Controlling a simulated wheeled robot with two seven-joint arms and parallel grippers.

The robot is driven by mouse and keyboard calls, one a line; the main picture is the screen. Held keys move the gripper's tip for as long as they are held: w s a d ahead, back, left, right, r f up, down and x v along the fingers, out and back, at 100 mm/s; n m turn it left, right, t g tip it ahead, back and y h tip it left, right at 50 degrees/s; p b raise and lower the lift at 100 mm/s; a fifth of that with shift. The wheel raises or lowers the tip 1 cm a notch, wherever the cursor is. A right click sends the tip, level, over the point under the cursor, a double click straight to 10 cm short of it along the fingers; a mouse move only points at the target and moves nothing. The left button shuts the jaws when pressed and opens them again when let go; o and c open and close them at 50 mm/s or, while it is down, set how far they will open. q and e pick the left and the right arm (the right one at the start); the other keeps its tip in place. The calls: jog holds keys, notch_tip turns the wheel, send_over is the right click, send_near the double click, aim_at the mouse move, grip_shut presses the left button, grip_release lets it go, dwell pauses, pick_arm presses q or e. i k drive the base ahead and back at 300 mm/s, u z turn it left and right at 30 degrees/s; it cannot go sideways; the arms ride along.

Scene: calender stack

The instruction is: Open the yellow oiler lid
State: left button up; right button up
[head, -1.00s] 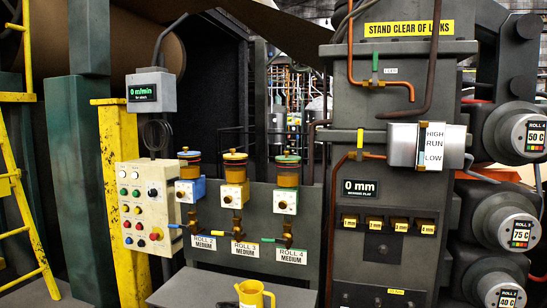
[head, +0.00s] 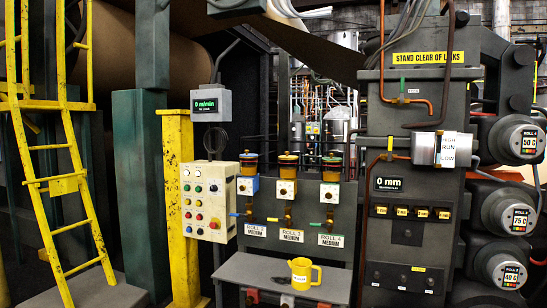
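The yellow oiler (head: 288,187) is the middle one of three oilers on the grey panel. It has an amber cup above a white block with a yellow edge. Its lid (head: 288,156) sits on top of the cup and looks closed, though it is small in the view. The blue oiler (head: 248,185) stands to its left and the green oiler (head: 330,191) to its right. Below the yellow oiler is a label reading ROLL 3 MEDIUM (head: 291,236). Neither of my grippers is in view.
A yellow jug (head: 302,273) stands on the grey shelf (head: 250,271) below the oilers. A button box (head: 207,200) and yellow post (head: 176,185) are at the left, with a yellow ladder (head: 83,220) farther left. The grey cabinet (head: 405,225) and rolls (head: 510,212) are at the right.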

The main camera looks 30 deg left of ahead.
aim_at(286, 156)
jog(key=u, duration=0.85)
jog(key=i, duration=0.35)
jog(key=u, duration=0.05)
